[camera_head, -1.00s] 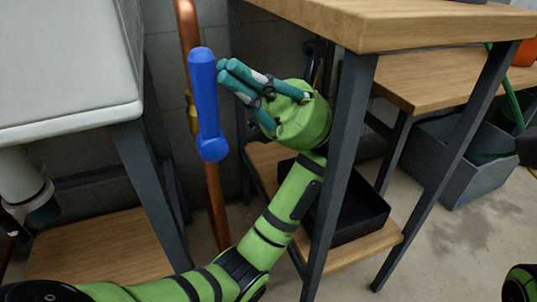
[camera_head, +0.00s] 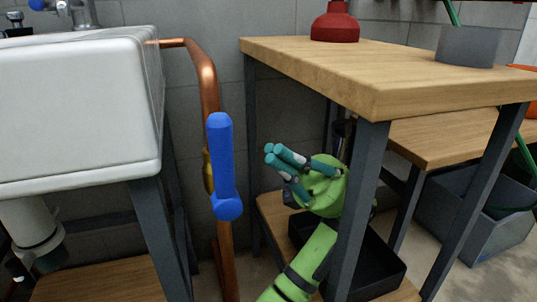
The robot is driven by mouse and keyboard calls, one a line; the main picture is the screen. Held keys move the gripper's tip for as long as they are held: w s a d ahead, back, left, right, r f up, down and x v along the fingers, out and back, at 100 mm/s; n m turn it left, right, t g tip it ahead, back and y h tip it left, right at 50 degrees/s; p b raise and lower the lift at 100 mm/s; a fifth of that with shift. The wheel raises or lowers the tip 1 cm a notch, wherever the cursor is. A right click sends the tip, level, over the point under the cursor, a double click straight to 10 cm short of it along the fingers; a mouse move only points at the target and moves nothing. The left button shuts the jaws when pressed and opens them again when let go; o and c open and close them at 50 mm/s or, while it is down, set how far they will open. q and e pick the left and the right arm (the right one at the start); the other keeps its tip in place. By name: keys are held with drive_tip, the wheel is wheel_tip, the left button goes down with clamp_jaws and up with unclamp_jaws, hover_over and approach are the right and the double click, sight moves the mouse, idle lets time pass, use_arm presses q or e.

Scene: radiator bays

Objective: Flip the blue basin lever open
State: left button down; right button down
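The blue basin lever (camera_head: 222,160) stands roughly upright in front of the copper pipe (camera_head: 208,88), its rounded knob end at the bottom. A brass fitting (camera_head: 207,171) shows just behind it on the pipe. My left gripper (camera_head: 268,162) is to the right of the lever, with its teal fingers pointing left towards it. A gap shows between the fingertips and the lever, so they are apart. The fingers lie close together in this view, and I cannot tell whether they are open or shut. My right gripper is not in view.
A white basin (camera_head: 75,120) on dark legs stands at the left. A wooden bench (camera_head: 330,70) with dark legs is at the right, with a red plunger cup (camera_head: 335,22) on it. Its front leg (camera_head: 357,205) stands close to my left arm. A black tray (camera_head: 375,265) sits below.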

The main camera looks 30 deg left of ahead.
use_arm(q)
drive_tip(key=shift+v, duration=1.25)
